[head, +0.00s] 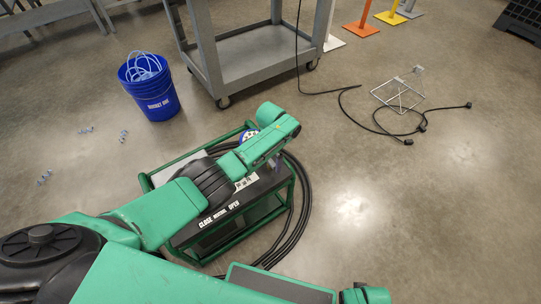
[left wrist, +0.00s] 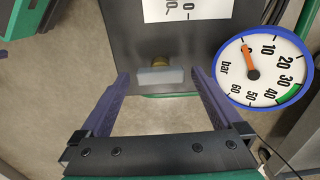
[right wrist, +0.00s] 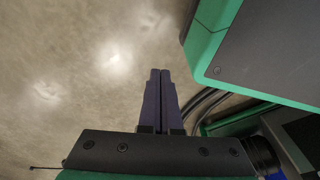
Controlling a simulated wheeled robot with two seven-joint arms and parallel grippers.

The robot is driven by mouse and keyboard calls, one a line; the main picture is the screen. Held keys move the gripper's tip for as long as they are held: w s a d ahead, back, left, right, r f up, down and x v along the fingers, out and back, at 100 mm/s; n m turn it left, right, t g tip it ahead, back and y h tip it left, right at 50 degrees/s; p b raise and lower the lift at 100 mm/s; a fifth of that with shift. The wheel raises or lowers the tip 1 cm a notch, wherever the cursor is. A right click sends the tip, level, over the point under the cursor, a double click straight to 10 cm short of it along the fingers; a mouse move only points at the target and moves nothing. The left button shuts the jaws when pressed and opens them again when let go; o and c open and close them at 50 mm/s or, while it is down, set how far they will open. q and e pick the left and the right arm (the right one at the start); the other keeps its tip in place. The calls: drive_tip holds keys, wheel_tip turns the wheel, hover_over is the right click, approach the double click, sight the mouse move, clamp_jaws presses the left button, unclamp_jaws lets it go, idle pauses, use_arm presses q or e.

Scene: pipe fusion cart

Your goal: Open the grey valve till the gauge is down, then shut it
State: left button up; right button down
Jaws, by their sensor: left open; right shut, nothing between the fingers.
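The grey valve handle (left wrist: 160,77) lies crosswise under a brass stem (left wrist: 160,62) in the left wrist view. My left gripper (left wrist: 160,76) is open, one finger on each side of the handle, with a gap showing on both sides. The gauge (left wrist: 262,72) has a blue rim; its orange needle points up and slightly left, below the 10 mark. The gauge (head: 248,136) shows partly in the head view, where my left arm hides the valve. My right gripper (right wrist: 160,75) is shut and empty, above bare floor.
A blue bucket (head: 150,94), a grey cart (head: 253,47) and a wire stand (head: 399,95) stand farther back. Floor at right is mostly clear.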

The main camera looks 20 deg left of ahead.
use_arm(q)
drive_tip(key=shift+r, duration=0.3)
wheel_tip(320, 180, up, 9)
drive_tip(key=p, duration=0.5)
wheel_tip(320, 180, up, 5)
drive_tip(key=p, duration=0.1)
hover_over(271, 161)
drive_tip(key=shift+a, duration=0.1)
use_arm(e)
drive_tip(key=s+d, duration=0.2)
drive_tip(key=s, duration=0.8)
drive_tip(key=shift+f, duration=0.3)
drive_tip(key=shift+d, duration=0.1)
